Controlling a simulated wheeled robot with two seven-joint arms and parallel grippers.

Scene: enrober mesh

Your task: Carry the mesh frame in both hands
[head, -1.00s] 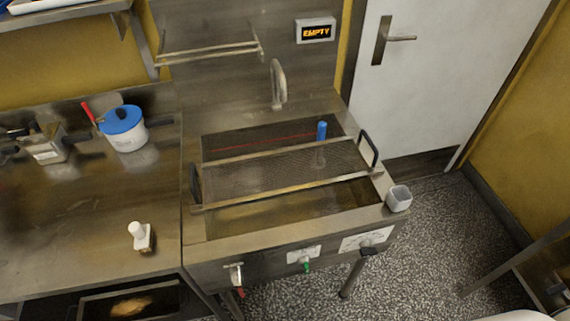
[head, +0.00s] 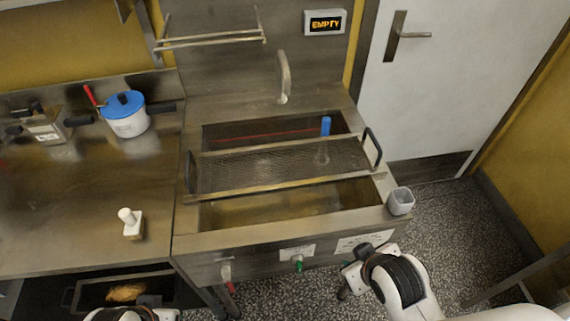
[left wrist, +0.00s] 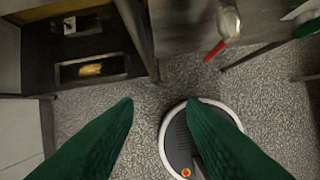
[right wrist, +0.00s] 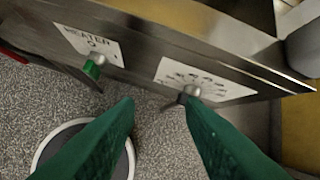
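The mesh frame (head: 280,168) lies across the open steel tank (head: 215,242), with a black handle at its left end (head: 191,172) and another at its right end (head: 372,148). My right gripper (head: 352,278) is in front of the tank, below its front panel and apart from the frame. Its green fingers are spread and empty in the right wrist view (right wrist: 158,100). My left gripper shows only partly at the bottom edge of the head view. In the left wrist view its fingers (left wrist: 160,101) are spread and empty over the floor.
A tap (head: 284,78) stands behind the tank, and a blue upright piece (head: 325,125) is at its back. A grey cup (head: 400,201) sits at the front right corner. A blue-lidded pot (head: 127,115) and a white-knobbed tool (head: 131,224) stand on the left counter. A sign reads EMPTY (head: 325,22).

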